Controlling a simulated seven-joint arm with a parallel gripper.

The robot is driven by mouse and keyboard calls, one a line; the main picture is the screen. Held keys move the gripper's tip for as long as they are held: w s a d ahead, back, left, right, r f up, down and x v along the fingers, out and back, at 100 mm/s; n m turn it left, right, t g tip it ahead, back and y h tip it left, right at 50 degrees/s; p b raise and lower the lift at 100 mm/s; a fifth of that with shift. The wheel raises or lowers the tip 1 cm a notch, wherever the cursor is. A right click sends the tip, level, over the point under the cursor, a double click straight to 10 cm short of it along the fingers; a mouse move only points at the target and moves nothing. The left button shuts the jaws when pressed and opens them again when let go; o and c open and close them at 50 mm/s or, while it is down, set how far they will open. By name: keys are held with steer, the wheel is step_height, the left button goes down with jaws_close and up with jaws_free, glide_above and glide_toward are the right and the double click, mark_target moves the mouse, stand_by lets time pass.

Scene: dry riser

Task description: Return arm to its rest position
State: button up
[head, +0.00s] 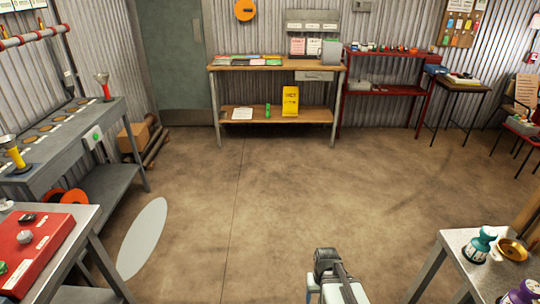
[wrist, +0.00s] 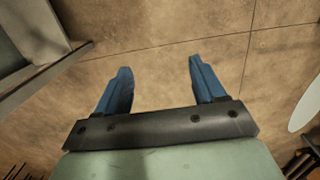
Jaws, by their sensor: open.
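My gripper (wrist: 160,75) shows in the wrist view with its two blue fingers spread apart. Nothing is between the fingers; only bare brown floor (wrist: 165,30) lies beyond them. In the head view part of my arm (head: 335,280) shows at the bottom edge, right of centre, over open floor. The fingertips cannot be made out in the head view.
A grey table (head: 455,240) with bottles stands at the lower right. A bench with a red panel (head: 35,240) is at the lower left. A wooden workbench (head: 225,66) stands at the back wall. The middle floor (head: 280,190) is clear.

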steer(key=s+f+g, duration=0.3)
steer(key=s+f, duration=0.5)
steer(key=s, duration=0.5)
steer(key=s+f+g, duration=0.2)
steer(key=s+f, duration=0.6)
steer(key=s, duration=0.5)
steer(key=shift+s+f+g, duration=0.2)
steer(key=shift+f+g, duration=0.05)
steer(key=shift+g, duration=0.15)
